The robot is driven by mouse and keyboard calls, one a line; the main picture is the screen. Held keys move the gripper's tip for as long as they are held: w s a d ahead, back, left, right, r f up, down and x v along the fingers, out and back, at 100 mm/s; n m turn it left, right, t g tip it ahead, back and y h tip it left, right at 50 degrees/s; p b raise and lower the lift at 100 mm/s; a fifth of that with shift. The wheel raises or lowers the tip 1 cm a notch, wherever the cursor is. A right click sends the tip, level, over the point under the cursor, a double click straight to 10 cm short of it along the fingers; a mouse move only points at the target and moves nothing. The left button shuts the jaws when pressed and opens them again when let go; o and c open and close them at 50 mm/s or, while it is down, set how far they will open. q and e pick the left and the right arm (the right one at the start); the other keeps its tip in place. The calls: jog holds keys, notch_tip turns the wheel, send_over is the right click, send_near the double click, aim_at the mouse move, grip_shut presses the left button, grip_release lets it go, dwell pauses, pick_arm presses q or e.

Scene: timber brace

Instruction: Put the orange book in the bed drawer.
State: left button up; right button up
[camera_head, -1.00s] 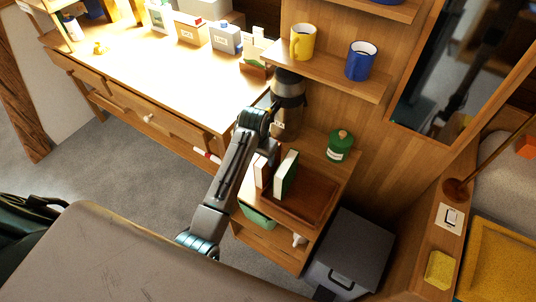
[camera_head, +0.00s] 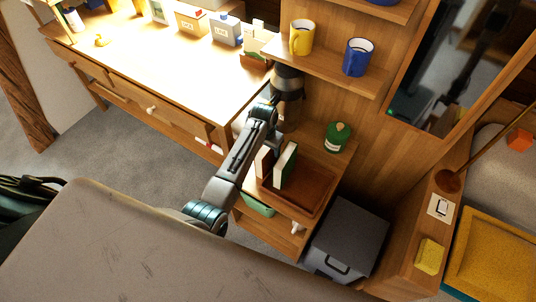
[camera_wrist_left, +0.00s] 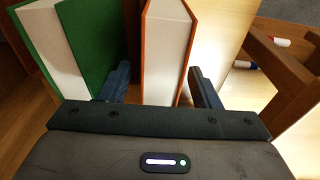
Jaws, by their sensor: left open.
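The orange book (camera_wrist_left: 164,50), with orange covers and white page edges, stands upright in the left wrist view. In the head view it shows as a thin upright book (camera_head: 263,163) on the low shelf unit, partly behind my left arm. My left gripper (camera_wrist_left: 161,86) is open, with one finger on each side of the orange book. The left finger is in the gap beside the green book (camera_wrist_left: 90,40). I cannot tell whether either finger touches the orange book. The bed (camera_head: 503,255) shows only in part at the right; I cannot make out its drawer. My right gripper is out of view.
The green book (camera_head: 286,165) stands close beside the orange one. A brown tray (camera_head: 312,190) and green jar (camera_head: 338,136) are on the same unit. A dark flask (camera_head: 288,85) stands behind my arm. A grey box (camera_head: 345,240) stands right of the unit.

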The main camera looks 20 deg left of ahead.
pick_arm(q)
jog(key=shift+w+f, duration=0.2)
jog(key=shift+f, duration=0.9)
grip_shut()
jog(key=shift+r, duration=0.1)
